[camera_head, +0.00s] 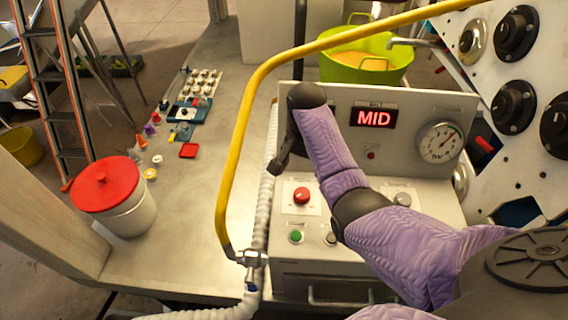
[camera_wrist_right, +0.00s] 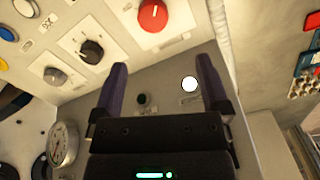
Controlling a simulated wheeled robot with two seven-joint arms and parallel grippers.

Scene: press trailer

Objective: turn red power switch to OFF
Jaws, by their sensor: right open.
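The red power switch (camera_head: 301,195) is a round red knob on a white plate, on the sloped front of the grey control box. In the right wrist view the red knob (camera_wrist_right: 153,15) shows at the top edge with a white line on it, beyond the fingertips. My right gripper (camera_head: 284,160) is above and slightly left of the knob, apart from it. In the wrist view its two purple fingers (camera_wrist_right: 163,68) are spread with nothing between them. My left gripper is not in view. The switch's label is too small to read.
The box has a red "MID" display (camera_head: 374,118), a gauge (camera_head: 440,142), a green button (camera_head: 296,237) and a black knob (camera_wrist_right: 91,53). A yellow pipe (camera_head: 240,140) and white ribbed hose (camera_head: 262,200) run along its left. A red-lidded bucket (camera_head: 129,216) stands farther left.

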